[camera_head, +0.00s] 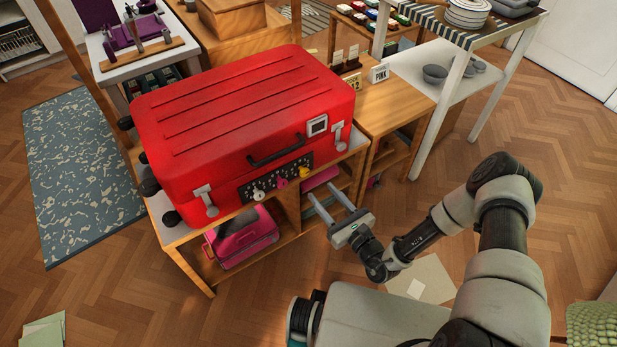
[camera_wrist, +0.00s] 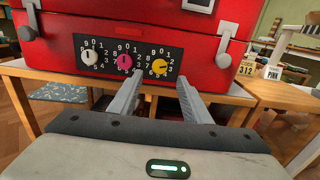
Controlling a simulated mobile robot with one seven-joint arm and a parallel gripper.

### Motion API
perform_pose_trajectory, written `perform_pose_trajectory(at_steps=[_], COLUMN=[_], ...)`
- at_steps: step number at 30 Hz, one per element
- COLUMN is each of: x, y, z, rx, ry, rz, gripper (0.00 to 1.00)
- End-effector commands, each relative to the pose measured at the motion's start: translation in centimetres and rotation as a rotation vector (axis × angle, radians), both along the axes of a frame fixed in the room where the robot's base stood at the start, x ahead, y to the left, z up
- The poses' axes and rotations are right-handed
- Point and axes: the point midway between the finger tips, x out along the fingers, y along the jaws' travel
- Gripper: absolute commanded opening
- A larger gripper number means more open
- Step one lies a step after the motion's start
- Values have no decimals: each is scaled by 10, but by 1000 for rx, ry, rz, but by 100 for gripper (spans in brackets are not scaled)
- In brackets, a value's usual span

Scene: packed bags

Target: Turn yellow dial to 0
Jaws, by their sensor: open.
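The yellow dial (camera_wrist: 159,67) is the rightmost of three round dials on a black number panel on the front of a red suitcase (camera_wrist: 120,25). It also shows in the head view (camera_head: 305,172). Numerals ring the dial, but its exact setting is too small to read. The pink dial (camera_wrist: 124,62) is in the middle and the white dial (camera_wrist: 90,57) at the left. My gripper (camera_wrist: 160,83) is open and empty, its fingers pointing at the suitcase front. In the head view my gripper (camera_head: 322,190) is apart from the yellow dial, lower and to its right.
The red suitcase stands on a wooden shelf table (camera_head: 188,254), with a pink case (camera_head: 245,238) on the shelf below. Two metal latches and a handle stick out from its front. Signs "312" (camera_head: 354,83) and "PINK" (camera_head: 380,73) stand to the right.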

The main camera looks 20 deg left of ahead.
Motion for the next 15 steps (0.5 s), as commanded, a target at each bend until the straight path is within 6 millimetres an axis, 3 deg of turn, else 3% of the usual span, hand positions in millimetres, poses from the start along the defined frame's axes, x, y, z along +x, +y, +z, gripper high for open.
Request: perform_pose_trajectory(at_steps=[6, 15], x=[30, 55], y=[37, 66], z=[-1, -1], rx=[0, -1], ry=[-4, -1], rz=[4, 3], gripper=[44, 44])
